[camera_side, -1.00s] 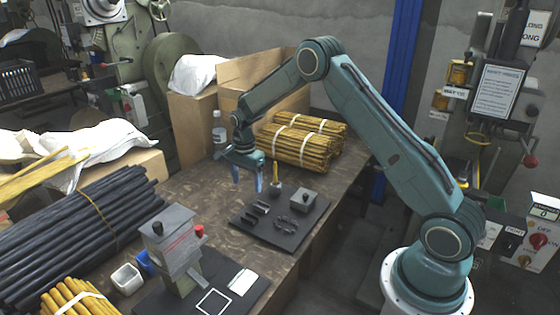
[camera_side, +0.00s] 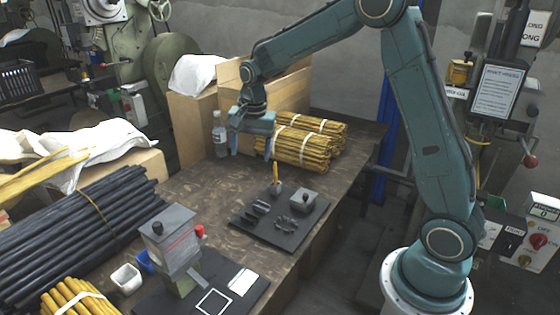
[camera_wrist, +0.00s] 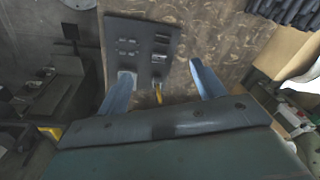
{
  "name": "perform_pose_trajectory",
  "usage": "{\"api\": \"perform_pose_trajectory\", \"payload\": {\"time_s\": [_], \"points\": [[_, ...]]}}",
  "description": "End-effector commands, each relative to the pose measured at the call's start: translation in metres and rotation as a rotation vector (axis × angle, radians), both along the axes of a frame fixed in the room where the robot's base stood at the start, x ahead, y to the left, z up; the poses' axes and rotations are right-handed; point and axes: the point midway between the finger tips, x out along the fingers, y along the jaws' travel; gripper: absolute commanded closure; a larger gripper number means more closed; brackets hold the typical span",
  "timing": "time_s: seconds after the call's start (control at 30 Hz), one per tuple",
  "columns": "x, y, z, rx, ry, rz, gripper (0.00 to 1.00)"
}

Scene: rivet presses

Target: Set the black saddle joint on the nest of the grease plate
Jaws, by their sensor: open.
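My gripper (camera_side: 252,152) is open and empty, high above the table, behind the dark plate (camera_side: 262,233). Its two blue fingers also show in the wrist view (camera_wrist: 155,82), apart with nothing between them. The dark plate, probably the grease plate, also shows in the wrist view (camera_wrist: 142,28). On it lie small dark parts: a left group (camera_side: 257,210) and a right group (camera_side: 286,222). I cannot tell which is the black saddle joint or whether it sits on a nest.
A yellow-handled brush (camera_side: 276,182) stands behind the plate. Yellow rod bundles (camera_side: 305,145) and a clear bottle (camera_side: 219,138) are at the back. A grey press (camera_side: 170,240) stands in front, with dark rods (camera_side: 75,235) at left. The table between them is partly clear.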

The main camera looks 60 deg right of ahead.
Motion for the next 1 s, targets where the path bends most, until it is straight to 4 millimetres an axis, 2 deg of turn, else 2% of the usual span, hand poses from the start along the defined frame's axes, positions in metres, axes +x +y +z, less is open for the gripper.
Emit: {"api": "perform_pose_trajectory", "payload": {"time_s": [0.03,0.2,0.5,0.7,1.0], "points": [[-0.009,0.005,0.014,-0.007,-0.017,0.039,0.32],[-0.039,0.018,0.049,-0.032,-0.055,0.172,0.32],[-0.1,0.04,0.095,-0.087,-0.121,0.406,0.32],[-0.143,0.052,0.115,-0.131,-0.166,0.559,0.32],[-0.209,0.066,0.128,-0.206,-0.229,0.788,0.32]]}}
